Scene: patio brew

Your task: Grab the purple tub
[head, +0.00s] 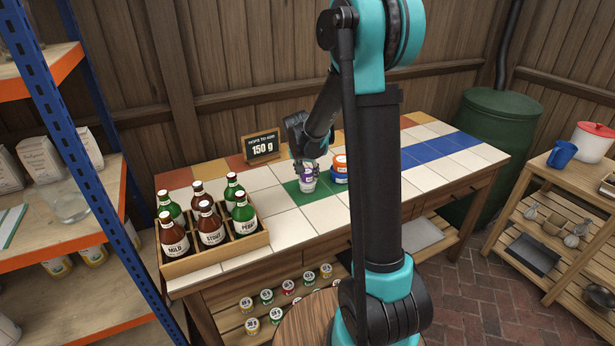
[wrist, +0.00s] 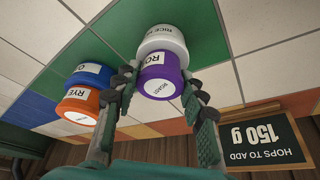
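An orange tub (wrist: 78,104) on a blue tub (wrist: 92,75) stands close beside my gripper. A sign (head: 261,146) reading 150 g stands behind. A wooden crate (head: 217,256) of bottles is at the bench's left end. The bench's right part is clear.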

